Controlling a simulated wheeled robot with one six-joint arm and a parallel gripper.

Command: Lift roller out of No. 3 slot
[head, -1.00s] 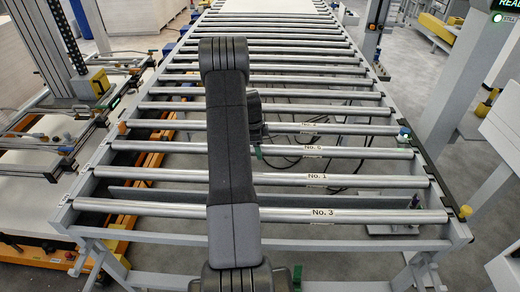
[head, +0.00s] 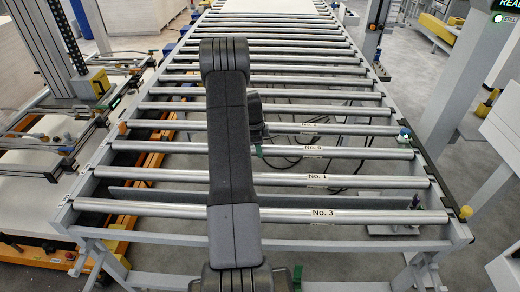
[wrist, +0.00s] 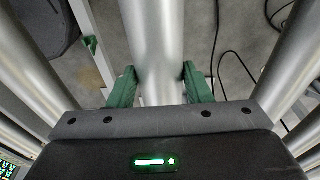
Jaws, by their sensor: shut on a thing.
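My gripper shows in the wrist view (wrist: 160,90) with its two green fingers shut on a silver roller (wrist: 153,35), one on each side. In the head view my arm hides most of the gripper; a green finger (head: 259,151) shows at the third roller from the front (head: 370,153), whose label is too small to read surely. That roller still spans both side rails. The roller labelled No. 3 (head: 390,216) lies at the front, level between the rails, its middle partly behind my arm. The roller labelled No. 1 (head: 380,182) lies just behind it.
More rollers (head: 330,94) run to the back between the grey side rails. A yellow part (head: 465,212) sits at the front right corner and a blue-and-white knob (head: 404,134) on the right rail. Dark cables (head: 345,170) hang below.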

